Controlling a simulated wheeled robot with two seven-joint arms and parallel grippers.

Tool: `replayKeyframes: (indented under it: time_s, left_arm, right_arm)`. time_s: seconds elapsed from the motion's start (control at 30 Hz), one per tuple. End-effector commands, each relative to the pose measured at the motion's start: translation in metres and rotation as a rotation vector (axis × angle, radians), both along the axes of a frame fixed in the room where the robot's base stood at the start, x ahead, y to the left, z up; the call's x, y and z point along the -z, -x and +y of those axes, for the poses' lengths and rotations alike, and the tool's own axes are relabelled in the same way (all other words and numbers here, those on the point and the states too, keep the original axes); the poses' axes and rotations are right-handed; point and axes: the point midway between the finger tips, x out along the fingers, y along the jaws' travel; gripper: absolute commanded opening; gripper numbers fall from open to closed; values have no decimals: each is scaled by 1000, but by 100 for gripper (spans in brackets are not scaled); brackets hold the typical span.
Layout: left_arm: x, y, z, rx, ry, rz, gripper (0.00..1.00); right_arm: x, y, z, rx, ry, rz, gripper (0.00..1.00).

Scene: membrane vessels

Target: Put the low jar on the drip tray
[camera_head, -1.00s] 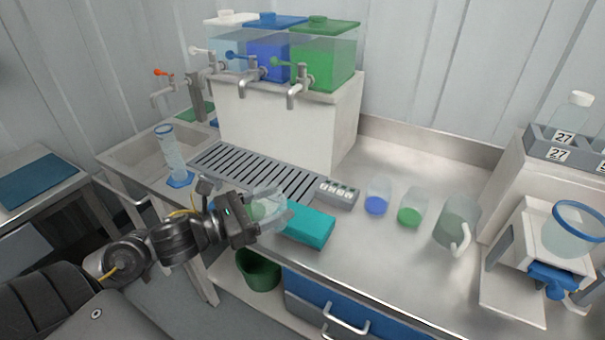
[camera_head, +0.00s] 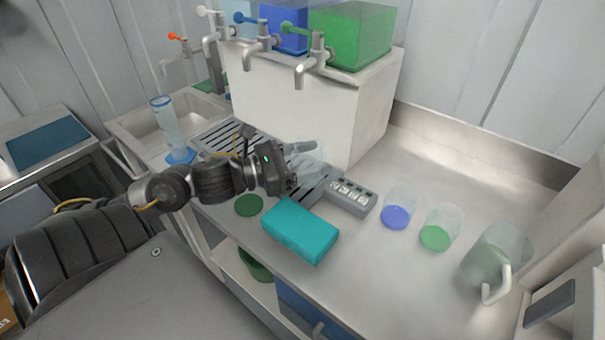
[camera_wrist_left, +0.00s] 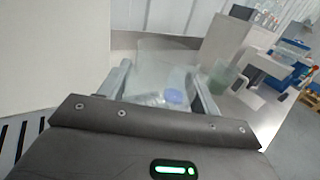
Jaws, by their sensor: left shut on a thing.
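My left gripper (camera_head: 306,162) is shut on the low jar (camera_head: 312,168), a clear, nearly colourless vessel. The jar is over the right part of the drip tray (camera_head: 222,136), a grey slatted grate in front of the white block. Whether the jar's bottom touches the slats is hidden by the gripper and hard to tell through the glass. In the left wrist view the jar (camera_wrist_left: 160,72) shows between the two fingers. My right gripper is not in view.
Taps hang above the tray from the white block (camera_head: 290,105). A grey switch box (camera_head: 350,197) adjoins the tray's right end. A teal box (camera_head: 300,230) and green disc (camera_head: 249,205) lie in front. Blue (camera_head: 397,212) and green (camera_head: 437,232) beakers and a jug (camera_head: 492,258) stand right.

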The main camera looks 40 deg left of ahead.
Motion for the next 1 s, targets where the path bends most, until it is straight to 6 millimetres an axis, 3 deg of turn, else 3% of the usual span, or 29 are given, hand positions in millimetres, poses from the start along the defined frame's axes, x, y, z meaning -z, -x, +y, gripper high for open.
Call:
replayKeyframes:
  time_s: [0.03,0.23,0.33,0.5,0.8,1.0]
  left_arm:
    - [8,-5,5,-1,-3,-2,40]
    - [20,-34,39,-4,0,4,40]
    - [30,-50,57,-4,1,2,40]
    - [64,-66,74,-2,3,2,40]
    - [84,-76,85,2,0,0,40]
    - [98,-80,89,0,3,2,40]
  right_arm:
    - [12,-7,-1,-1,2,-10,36]
    - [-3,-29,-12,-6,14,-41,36]
    - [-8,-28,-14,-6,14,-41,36]
    - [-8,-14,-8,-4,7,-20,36]
    - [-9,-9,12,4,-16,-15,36]
    - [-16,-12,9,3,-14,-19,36]
